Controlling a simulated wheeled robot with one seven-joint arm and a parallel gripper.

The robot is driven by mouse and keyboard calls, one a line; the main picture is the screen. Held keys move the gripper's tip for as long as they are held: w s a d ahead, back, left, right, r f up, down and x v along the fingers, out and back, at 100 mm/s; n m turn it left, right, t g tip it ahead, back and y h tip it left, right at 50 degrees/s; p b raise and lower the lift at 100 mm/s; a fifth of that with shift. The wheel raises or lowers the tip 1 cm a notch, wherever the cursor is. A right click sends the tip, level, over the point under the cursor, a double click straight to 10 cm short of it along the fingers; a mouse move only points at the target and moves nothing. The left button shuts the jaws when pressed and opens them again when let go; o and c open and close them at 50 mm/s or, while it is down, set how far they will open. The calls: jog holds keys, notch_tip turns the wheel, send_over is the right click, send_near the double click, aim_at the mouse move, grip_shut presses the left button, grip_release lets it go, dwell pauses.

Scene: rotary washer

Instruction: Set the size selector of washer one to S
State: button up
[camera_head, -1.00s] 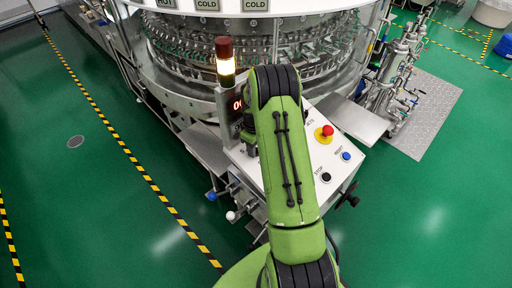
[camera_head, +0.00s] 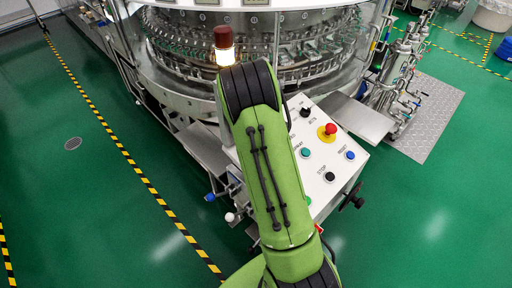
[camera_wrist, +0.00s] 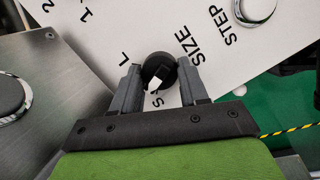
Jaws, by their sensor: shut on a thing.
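In the wrist view, the black size selector knob (camera_wrist: 158,66) sits on a white panel (camera_wrist: 95,25), with the word SIZE to its right. The letter L is at its left and the letter S below it. The knob's white mark points down towards S. My gripper (camera_wrist: 160,68) is shut on the knob, with one grey finger on each side. In the head view my green arm hides the gripper and the knob. The washer's control panel (camera_head: 318,167) shows right of the arm.
The panel carries a red emergency button (camera_head: 327,130), a blue button (camera_head: 350,155), a black STOP button (camera_head: 329,176) and a green button (camera_head: 305,152). A lit signal lamp (camera_head: 224,45) stands behind the arm. The round washer (camera_head: 170,85) fills the back. Green floor (camera_head: 430,225) is clear at right.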

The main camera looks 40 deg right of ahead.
jog(key=n+t+b, duration=0.1)
jog(key=n+b, duration=0.1)
jog(key=n, duration=0.3)
jog(key=shift+s, duration=0.15)
jog(key=shift+t, duration=0.3)
dwell(0.3)
jog(key=o, duration=1)
jog(key=shift+o, duration=0.2)
jog(key=p+v, duration=0.3)
jog(key=v, duration=1.2)
jog(key=shift+a+r, duration=0.2)
jog(key=shift+r, duration=0.15)
